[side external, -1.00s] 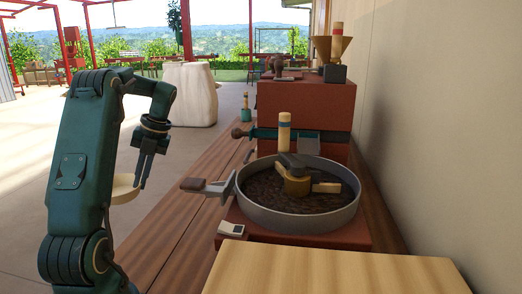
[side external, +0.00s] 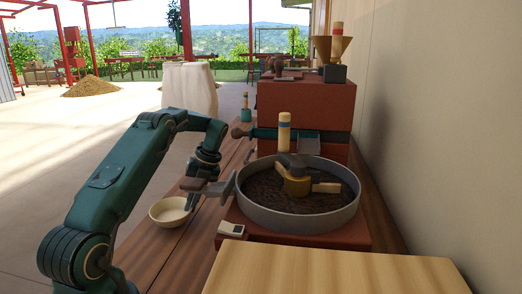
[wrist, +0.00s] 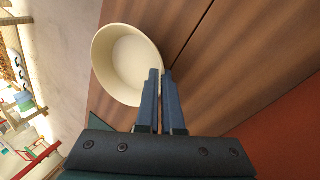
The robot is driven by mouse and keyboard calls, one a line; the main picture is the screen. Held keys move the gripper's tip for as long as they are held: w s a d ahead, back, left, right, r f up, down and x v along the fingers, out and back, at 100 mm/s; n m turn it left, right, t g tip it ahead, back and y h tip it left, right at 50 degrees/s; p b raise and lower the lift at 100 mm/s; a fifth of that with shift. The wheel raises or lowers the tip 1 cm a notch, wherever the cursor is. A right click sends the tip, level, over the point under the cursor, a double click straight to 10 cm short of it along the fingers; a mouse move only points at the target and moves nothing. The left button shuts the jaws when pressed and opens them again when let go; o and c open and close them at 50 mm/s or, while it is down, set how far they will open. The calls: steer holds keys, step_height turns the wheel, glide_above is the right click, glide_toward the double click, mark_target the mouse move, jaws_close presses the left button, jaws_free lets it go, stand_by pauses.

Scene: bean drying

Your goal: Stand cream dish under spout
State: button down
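The cream dish (side external: 170,218) is upright and low over the wooden bench's left part, left of the cooling pan. I cannot tell whether it touches the bench. My gripper (side external: 190,206) is at the dish's right side. In the wrist view my gripper (wrist: 161,72) has its fingers close together, shut on the right rim of the cream dish (wrist: 125,58), which looks empty. The grey spout (side external: 226,189) sticks out left from the round pan (side external: 290,217). The dish is left of the spout's end; my wrist partly hides that area.
A brown-handled piece (side external: 198,186) sits beside the spout. A small white device (side external: 231,229) lies at the pan base's front corner. A red block machine (side external: 305,105) stands behind the pan. The wooden bench (side external: 160,262) is bare in front of the dish.

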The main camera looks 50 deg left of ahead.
steer(key=shift+f, duration=0.55)
steer(key=c, duration=1.1)
jaws_free()
steer(key=shift+f, duration=0.15)
steer(key=shift+o, duration=0.2)
steer(key=v, duration=0.7)
steer(key=shift+r, duration=0.35)
steer(key=shift+w+d, duration=0.1)
steer(key=shift+w, duration=0.05)
